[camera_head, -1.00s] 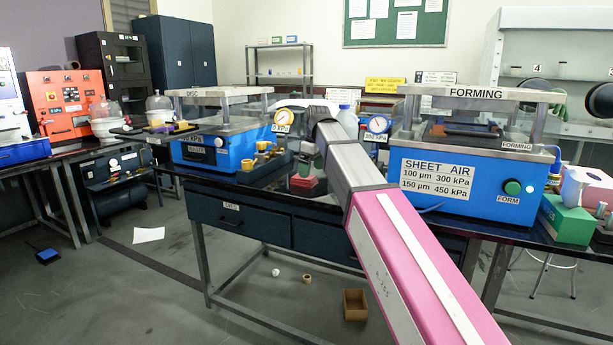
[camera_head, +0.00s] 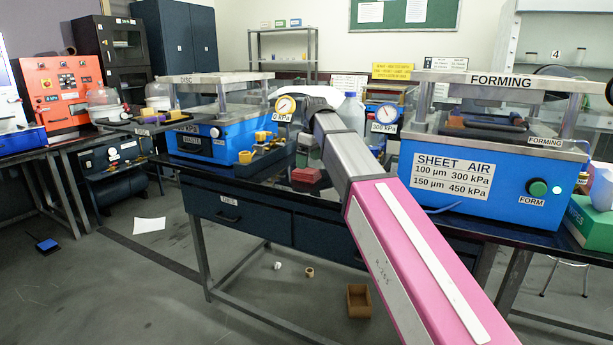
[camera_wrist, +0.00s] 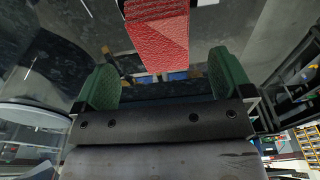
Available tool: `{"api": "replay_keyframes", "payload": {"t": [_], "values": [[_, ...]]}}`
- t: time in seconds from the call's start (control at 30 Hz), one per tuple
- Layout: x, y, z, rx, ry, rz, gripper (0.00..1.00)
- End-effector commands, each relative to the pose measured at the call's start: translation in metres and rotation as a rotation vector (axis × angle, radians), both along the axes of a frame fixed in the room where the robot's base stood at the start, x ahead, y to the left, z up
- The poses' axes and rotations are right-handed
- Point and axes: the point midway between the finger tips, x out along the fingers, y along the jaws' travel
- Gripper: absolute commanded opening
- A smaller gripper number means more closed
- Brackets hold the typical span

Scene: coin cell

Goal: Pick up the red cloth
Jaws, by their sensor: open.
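The red cloth (camera_head: 306,175) is a small folded block lying on the dark bench top (camera_head: 262,184), left of my arm in the head view. In the wrist view the red cloth (camera_wrist: 158,35) shows a woven texture at the top centre. My gripper (camera_wrist: 165,70) has two green fingers spread wide, one on each side of the picture. The cloth's near end appears in the gap between them, with a clear space to each finger. My gripper is open and empty. In the head view my arm hides most of the gripper.
A blue box with a gauge (camera_head: 205,135) stands left of the cloth, with small yellow parts (camera_head: 263,137) beside it. The blue forming machine (camera_head: 480,185) stands to the right. A clear bottle (camera_head: 351,112) stands behind. A small brown box (camera_head: 358,302) lies on the floor.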

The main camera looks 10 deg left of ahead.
Motion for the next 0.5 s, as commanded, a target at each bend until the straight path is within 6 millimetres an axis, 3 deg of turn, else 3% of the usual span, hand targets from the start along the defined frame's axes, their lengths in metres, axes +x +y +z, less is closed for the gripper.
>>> {"api": "replay_keyframes", "payload": {"t": [0.37, 0.5], "values": [[-0.001, 0.007, -0.043, -0.001, 0.003, -0.001, 0.98], [0.0, 0.008, -0.05, 0.0, 0.0, -0.001, 0.98]]}}
